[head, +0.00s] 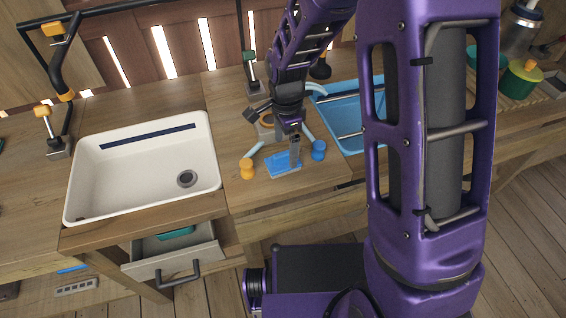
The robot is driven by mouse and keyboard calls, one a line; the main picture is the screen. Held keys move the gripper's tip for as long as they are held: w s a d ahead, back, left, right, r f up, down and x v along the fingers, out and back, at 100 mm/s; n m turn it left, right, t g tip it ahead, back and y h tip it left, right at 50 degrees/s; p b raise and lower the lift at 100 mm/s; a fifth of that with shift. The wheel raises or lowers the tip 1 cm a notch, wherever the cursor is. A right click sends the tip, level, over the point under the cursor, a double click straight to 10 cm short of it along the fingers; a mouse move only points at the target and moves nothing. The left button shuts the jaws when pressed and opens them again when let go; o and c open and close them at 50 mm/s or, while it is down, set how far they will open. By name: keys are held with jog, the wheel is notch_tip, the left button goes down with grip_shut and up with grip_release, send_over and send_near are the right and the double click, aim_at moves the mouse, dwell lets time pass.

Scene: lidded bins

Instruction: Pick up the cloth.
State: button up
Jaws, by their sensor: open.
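A small flat blue piece (280,167), which looks like the cloth, lies on the wooden counter between the white sink and the blue basin. My gripper (295,158) points down from above at its right part, with the fingertips very close to it. The jaws are open, but they are small in this view and I cannot tell whether they touch the cloth or have it between them. The gripper hides a little of the cloth's back right side.
The white sink (100,192) is empty. A drawer (172,262) below is open with a teal object (176,233) inside. Pots (520,80) stand at far right.

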aim_at(283, 153)
jog(key=shift+w+a+f, duration=0.1)
jog(key=shift+a+f, duration=0.1)
jog(key=shift+f, duration=1.3)
jog(key=shift+w+a+f, duration=0.1)
jog(key=shift+a+f, duration=0.05)
jog(key=shift+f, duration=1.35)
jog(key=c, duration=1.4)
jog(key=shift+r, duration=0.15)
notch_tip(283, 153, up, 10)
jog(key=shift+f, duration=0.1)
